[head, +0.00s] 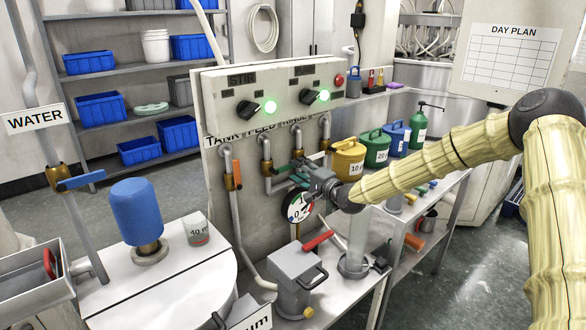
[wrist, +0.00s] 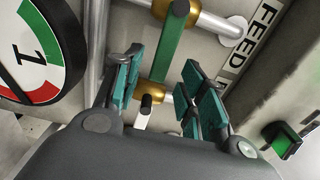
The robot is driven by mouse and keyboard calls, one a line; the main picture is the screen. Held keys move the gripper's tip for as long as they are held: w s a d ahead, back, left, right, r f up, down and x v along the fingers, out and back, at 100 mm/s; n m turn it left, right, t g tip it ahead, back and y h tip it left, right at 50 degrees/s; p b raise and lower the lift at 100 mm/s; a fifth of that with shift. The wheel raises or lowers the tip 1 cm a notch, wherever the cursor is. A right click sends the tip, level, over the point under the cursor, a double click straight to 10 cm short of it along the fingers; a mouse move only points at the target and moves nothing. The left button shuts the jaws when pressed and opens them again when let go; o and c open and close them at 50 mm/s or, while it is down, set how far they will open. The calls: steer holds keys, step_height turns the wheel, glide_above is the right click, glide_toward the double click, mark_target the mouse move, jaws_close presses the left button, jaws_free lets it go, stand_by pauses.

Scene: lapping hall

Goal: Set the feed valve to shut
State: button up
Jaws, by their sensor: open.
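The feed valve's green lever (head: 284,168) sits on the pipe below the FEED part of the label strip. In the wrist view the lever (wrist: 171,42) runs from a brass body (wrist: 176,9) crosswise to its silver pipe. My gripper (head: 305,172) is at the lever's free side in the head view and partly covers it. In the wrist view its teal-padded fingers (wrist: 163,92) are apart, with the lever's far end showing between them. I cannot tell whether a finger touches the lever. The FEED label (wrist: 264,24) shows at upper right.
The tank valve's orange lever (head: 237,174) hangs to the left. A second brass valve body (wrist: 150,93) lies close beyond my fingers. A round gauge (head: 298,207) is just below my gripper. Yellow (head: 347,161) and green (head: 376,149) cans stand to the right.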

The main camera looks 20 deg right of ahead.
steer(key=v, duration=0.7)
steer(key=shift+s, duration=0.35)
steer(key=shift+d, duration=0.15)
